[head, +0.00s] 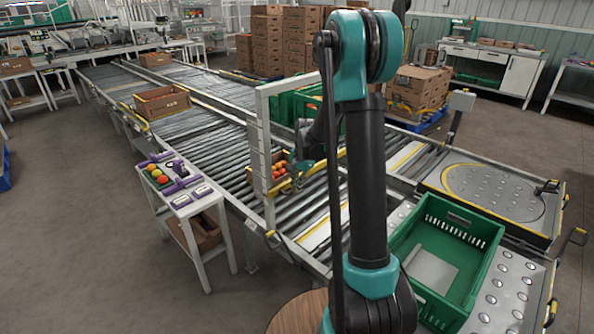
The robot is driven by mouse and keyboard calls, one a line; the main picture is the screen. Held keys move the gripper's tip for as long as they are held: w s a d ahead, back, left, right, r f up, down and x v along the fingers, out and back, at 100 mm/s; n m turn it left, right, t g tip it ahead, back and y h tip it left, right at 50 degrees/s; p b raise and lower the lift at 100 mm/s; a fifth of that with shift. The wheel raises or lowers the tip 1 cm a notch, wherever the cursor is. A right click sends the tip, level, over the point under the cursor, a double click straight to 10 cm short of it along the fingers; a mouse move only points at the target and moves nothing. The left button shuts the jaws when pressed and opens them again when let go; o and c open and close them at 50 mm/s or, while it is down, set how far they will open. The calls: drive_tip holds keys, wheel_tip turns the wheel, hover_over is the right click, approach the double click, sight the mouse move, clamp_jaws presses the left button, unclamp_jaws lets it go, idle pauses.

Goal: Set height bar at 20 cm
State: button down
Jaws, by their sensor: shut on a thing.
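A white gate frame (265,150) stands over the roller conveyor, with marks along its left post. The height bar (284,187), a yellow bar, crosses the gate low down, just in front of a small carton of tomatoes. My gripper (297,179) is at this bar, shut on it, as far as the small view shows. My dark arm hides the right part of the gate and bar. The marks are too small to read, so the bar's height cannot be told.
A carton of tomatoes (281,170) sits on the rollers behind the bar. A green crate (405,262) stands on the ball table at the right. A side table (187,207) with fruit and purple tools is left. An open brown carton (163,104) is farther up the conveyor.

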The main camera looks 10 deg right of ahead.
drive_tip(key=shift+s+f, duration=0.15)
drive_tip(key=shift+f, duration=0.9)
drive_tip(key=shift+f, duration=0.1)
drive_tip(key=c, duration=1.6)
unclamp_jaws()
wheel_tip(320, 180, up, 12)
drive_tip(key=s+d, duration=0.1)
drive_tip(key=shift+s+d, duration=0.2)
drive_tip(key=shift+s, duration=0.15)
drive_tip(key=shift+f, duration=0.1)
drive_tip(key=s+f+n, duration=0.2)
drive_tip(key=s+n, duration=0.1)
drive_tip(key=s, duration=0.6)
drive_tip(key=s+d+f+n+t, duration=0.1)
drive_tip(key=s+n, duration=0.3)
drive_tip(key=s, duration=0.5)
drive_tip(key=s+d+f+n+t+h, duration=0.1)
drive_tip(key=s+f+n, duration=0.2)
drive_tip(key=s, duration=0.7)
drive_tip(key=shift+d+f+n, duration=0.25)
drive_tip(key=shift+f+n, duration=0.1)
drive_tip(key=shift+n, duration=0.05)
